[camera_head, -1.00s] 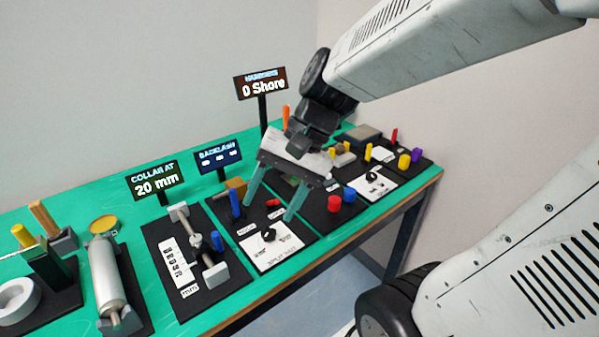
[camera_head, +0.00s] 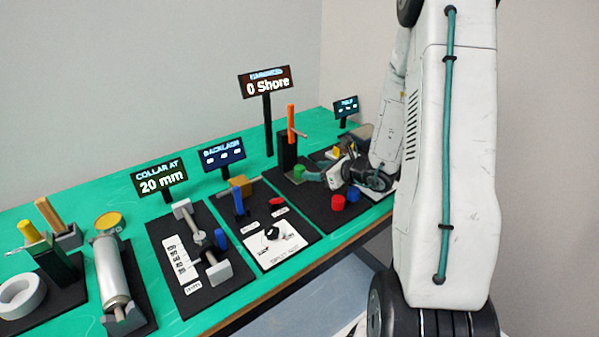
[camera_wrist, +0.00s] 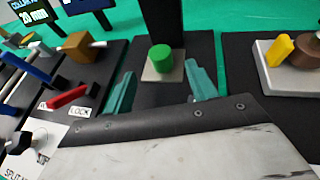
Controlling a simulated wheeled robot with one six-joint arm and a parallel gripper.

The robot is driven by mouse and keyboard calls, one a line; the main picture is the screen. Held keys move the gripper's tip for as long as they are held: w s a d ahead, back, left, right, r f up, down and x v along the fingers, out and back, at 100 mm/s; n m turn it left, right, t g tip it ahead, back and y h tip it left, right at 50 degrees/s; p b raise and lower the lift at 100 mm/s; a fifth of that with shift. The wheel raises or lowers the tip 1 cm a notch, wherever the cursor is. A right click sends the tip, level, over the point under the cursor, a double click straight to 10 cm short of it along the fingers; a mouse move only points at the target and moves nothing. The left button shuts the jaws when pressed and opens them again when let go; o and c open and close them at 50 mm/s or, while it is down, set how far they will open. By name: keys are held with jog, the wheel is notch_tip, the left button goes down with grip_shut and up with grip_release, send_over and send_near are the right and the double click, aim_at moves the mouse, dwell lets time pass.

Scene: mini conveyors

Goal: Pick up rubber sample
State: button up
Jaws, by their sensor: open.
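Three short cylinders are at the hardness station: green (camera_head: 299,171), red (camera_head: 337,202) and blue (camera_head: 352,194). No label shows which is the rubber sample. In the wrist view the green cylinder (camera_wrist: 161,58) stands upright on a small pale plate (camera_wrist: 150,77) against a black post. My gripper (camera_wrist: 160,84) is open and empty, its two teal fingers apart on either side of the line to the green cylinder and short of it. In the head view my gripper (camera_head: 318,177) is low over the station, just right of the green cylinder.
A black post (camera_head: 287,155) with an orange handle (camera_head: 291,118) rises behind the green cylinder. A red lever (camera_wrist: 68,97) and a brown block (camera_wrist: 84,46) lie left in the wrist view. A grey fixture with a yellow tab (camera_wrist: 280,50) stands right.

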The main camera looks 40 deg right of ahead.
aim_at(304, 169)
jog(key=x, duration=0.6)
jog(key=shift+w+f, duration=0.2)
jog(key=shift+f, duration=0.05)
jog(key=c, duration=1.1)
jog(key=shift+r, duration=0.2)
jog(key=shift+c, duration=0.2)
